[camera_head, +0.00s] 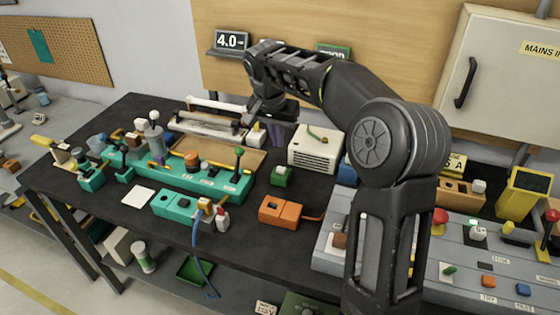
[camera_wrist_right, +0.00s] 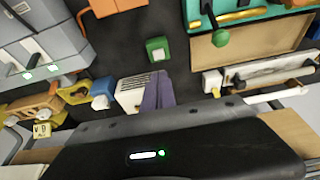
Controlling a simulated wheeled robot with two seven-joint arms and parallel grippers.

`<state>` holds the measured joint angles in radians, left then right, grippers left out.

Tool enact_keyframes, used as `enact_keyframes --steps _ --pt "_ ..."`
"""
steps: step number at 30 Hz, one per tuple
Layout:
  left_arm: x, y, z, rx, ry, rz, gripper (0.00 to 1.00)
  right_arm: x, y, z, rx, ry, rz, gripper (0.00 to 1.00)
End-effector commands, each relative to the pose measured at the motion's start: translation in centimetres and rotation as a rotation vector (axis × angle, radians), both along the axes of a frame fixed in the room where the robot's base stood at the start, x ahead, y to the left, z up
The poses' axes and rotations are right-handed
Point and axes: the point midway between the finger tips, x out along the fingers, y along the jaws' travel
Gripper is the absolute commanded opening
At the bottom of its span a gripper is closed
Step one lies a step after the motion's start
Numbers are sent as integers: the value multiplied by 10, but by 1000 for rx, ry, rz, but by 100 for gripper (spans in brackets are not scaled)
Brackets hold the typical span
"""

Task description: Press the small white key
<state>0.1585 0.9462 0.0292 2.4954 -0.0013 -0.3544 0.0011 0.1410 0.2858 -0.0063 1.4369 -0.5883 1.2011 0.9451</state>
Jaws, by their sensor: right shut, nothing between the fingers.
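I cannot tell for sure which thing is the small white key. A small white block (camera_head: 257,132) stands at the back of the table, right of the wooden tray, just below my right gripper (camera_head: 262,108). It also shows in the right wrist view (camera_wrist_right: 212,82). Another small white piece (camera_head: 478,186) sits on a wooden block at the right, and a white knob (camera_head: 477,225) is on the grey panel. My right gripper is shut and empty, above the back of the table; its fingertips are hard to make out. My left gripper is not in view.
A white vented box (camera_head: 315,148) and a purple piece (camera_head: 285,132) stand close by the right gripper. A green block (camera_head: 281,176), an orange switch box (camera_head: 283,210) and a long teal panel (camera_head: 185,180) lie in front. The grey panel (camera_head: 460,253) is partly behind my arm.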

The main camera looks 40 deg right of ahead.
Motion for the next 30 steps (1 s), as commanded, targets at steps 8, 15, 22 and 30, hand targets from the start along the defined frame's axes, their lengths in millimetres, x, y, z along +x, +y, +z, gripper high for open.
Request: enact_keyframes --steps 8,15,22,30 --pt "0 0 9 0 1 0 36 8 -13 -55 2 4 0 0" --pt "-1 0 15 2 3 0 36 9 -14 -87 1 1 0 0" --pt "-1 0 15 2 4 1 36 9 -13 -96 0 -1 1 0" --pt "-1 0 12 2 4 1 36 9 -13 -98 0 -1 1 0"
